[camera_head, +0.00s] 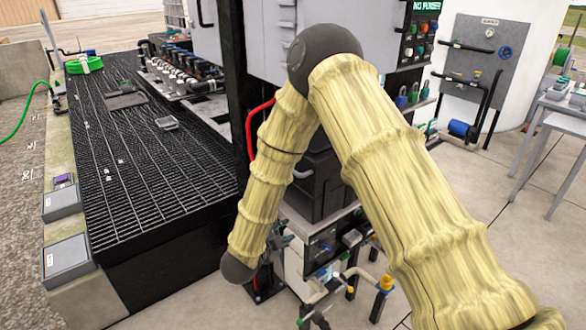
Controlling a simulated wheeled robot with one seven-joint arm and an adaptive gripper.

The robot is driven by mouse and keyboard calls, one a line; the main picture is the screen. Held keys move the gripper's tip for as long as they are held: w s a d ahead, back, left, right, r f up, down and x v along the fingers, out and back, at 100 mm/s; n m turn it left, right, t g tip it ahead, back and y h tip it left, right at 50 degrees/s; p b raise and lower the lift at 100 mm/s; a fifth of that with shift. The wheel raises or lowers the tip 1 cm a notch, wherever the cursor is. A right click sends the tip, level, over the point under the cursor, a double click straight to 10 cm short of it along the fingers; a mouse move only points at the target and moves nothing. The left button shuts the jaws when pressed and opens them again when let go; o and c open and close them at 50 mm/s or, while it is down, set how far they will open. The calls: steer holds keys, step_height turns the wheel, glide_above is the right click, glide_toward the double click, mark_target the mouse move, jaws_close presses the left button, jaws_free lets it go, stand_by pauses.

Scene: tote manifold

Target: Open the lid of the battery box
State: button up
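A black box (327,187) with a light handle on its side stands behind my arm, on a pale cabinet. It looks most like the battery box, but I see no readable label on it. My yellow-sleeved arm crosses in front and hides much of it, and I cannot tell how its lid stands. My forearm hangs down to the left of the box and ends in a dark round joint near the edge of the black grating.
The pale cabinet (297,262) has valves and pipes at its front. A black grated platform (150,190) fills the left, with two grey boxes (62,203) (68,260) on its curb. A red hose (249,130) runs down a black post. Open floor lies right, before a table (565,122).

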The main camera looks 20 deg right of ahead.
steer(key=w+a+r+m+g+h+p, duration=0.1)
steer(key=a+r+m+g+h, duration=0.15)
steer(key=r+m, duration=0.55)
steer(key=a+r+m+g+h, duration=0.1)
steer(key=r+m+g+h, duration=0.2)
steer(key=r, duration=0.9)
steer(key=shift+m+t, duration=0.4)
steer(key=shift+t, duration=0.15)
steer(key=p+x, duration=0.3)
steer(key=x, duration=0.7)
steer(key=shift+w+a+f, duration=0.1)
steer(key=shift+w+f, duration=0.05)
steer(key=shift+w, duration=0.05)
jaws_close()
